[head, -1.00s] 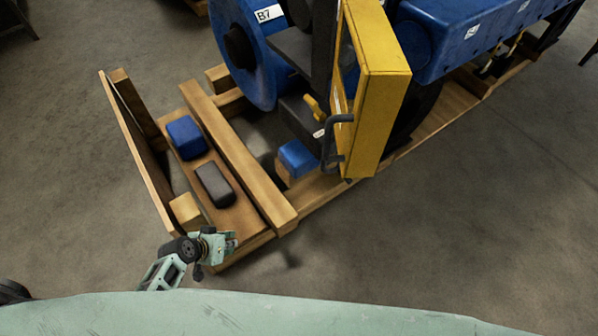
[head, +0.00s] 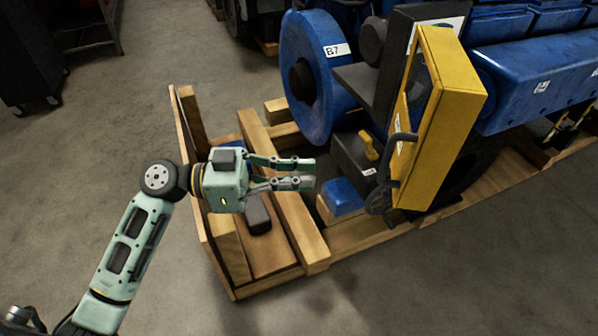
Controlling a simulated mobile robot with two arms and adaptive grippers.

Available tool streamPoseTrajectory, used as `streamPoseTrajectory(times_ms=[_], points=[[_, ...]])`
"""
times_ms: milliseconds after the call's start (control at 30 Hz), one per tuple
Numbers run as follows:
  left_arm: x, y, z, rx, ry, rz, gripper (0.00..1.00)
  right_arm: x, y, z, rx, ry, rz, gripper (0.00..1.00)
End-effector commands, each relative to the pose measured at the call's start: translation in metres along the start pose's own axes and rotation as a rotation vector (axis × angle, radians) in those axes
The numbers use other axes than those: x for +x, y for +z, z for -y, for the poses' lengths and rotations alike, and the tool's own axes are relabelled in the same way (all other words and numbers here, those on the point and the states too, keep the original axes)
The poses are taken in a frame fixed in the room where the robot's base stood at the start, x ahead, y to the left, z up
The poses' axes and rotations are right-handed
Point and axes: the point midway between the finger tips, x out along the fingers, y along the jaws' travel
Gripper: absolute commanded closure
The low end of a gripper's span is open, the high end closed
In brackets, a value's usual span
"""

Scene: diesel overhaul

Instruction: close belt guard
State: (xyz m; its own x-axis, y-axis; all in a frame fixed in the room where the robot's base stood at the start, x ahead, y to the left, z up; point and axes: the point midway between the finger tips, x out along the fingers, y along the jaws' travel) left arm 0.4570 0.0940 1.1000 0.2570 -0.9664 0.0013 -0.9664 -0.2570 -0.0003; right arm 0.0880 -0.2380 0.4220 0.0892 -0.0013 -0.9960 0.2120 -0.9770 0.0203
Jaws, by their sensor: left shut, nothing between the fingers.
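The yellow belt guard (head: 446,128) stands swung out from the front of the blue engine (head: 540,82), at the right of centre in the head view. Its dark handle (head: 391,178) is on the guard's left edge. My left gripper (head: 308,173) is over the wooden pallet, left of the handle and apart from it, with its fingers pointing right. Its fingers are shut with nothing between them; a narrow gap shows between the finger links. My right gripper is not in view.
A blue wheel marked B7 (head: 318,75) stands behind the gripper. A blue block (head: 342,197) and a dark block (head: 257,214) sit on the wooden pallet (head: 300,222). A dark cart (head: 30,60) stands at the far left. The floor at the lower right is clear.

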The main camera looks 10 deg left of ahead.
Motion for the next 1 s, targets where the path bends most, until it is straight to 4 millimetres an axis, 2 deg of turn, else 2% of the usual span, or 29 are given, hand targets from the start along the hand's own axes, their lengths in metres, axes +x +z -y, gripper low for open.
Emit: streamPoseTrajectory(times_ms=[33,200,433,667,1000], points=[[0.012,-0.008,0.0,-0.001,0.002,-0.003,1.0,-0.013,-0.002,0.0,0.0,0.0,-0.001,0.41],[0.05,-0.008,0.0,-0.003,0.001,-0.004,1.0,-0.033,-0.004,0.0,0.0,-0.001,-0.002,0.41],[0.088,-0.005,0.0,-0.003,-0.001,0.0,1.0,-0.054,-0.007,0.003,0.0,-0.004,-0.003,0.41],[0.104,-0.001,0.001,-0.001,-0.003,0.001,1.0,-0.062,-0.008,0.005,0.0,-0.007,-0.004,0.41],[0.105,0.001,0.001,-0.001,-0.003,0.002,1.0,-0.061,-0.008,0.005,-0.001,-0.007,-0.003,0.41]])
